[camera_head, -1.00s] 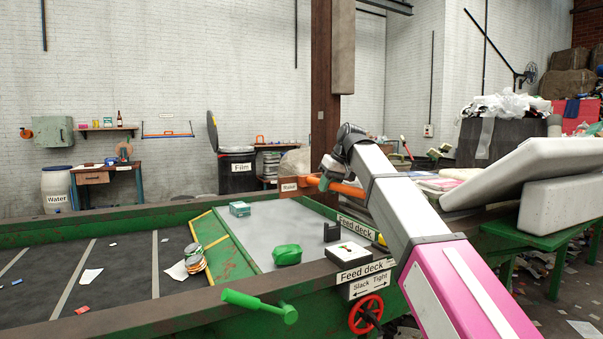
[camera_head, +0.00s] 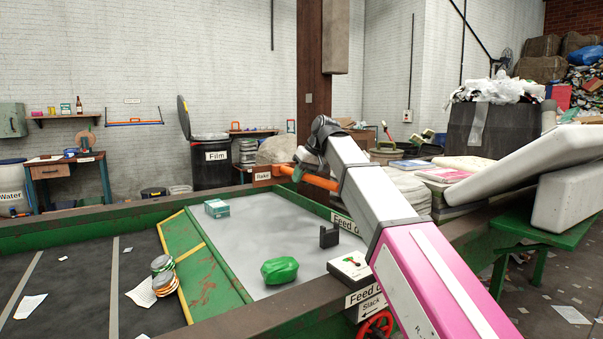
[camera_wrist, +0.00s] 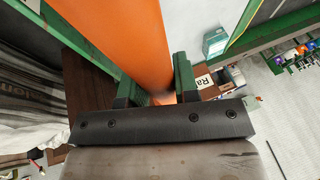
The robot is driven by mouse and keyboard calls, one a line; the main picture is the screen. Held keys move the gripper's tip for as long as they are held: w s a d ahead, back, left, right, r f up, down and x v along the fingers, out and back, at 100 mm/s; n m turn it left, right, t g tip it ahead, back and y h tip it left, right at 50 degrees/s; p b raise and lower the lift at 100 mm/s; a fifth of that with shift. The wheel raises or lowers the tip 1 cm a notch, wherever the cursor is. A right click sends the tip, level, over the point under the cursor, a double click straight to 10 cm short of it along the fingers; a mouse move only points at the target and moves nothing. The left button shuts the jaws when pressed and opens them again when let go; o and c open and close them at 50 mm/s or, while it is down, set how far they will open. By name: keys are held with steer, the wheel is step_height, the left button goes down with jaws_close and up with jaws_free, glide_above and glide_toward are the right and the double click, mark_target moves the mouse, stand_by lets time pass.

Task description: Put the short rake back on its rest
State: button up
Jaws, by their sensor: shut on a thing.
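The short rake (camera_head: 321,183) shows as an orange handle over the far right corner of the feed deck. In the wrist view its broad orange shaft (camera_wrist: 150,40) runs between the green fingers. My gripper (camera_head: 298,172) is shut on this handle; the fingers also show in the wrist view (camera_wrist: 158,88). I cannot make out the rest itself or the rake's head.
The grey feed deck (camera_head: 250,245) holds a green bag (camera_head: 280,270), a teal box (camera_head: 217,208) and a black bracket (camera_head: 329,236). A control box (camera_head: 350,268) stands at its near right edge. A brown post (camera_head: 313,100) rises behind my gripper. Pale slabs (camera_head: 530,165) lie at right.

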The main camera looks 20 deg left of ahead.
steer(key=shift+f, duration=5.65)
steer(key=o, duration=1)
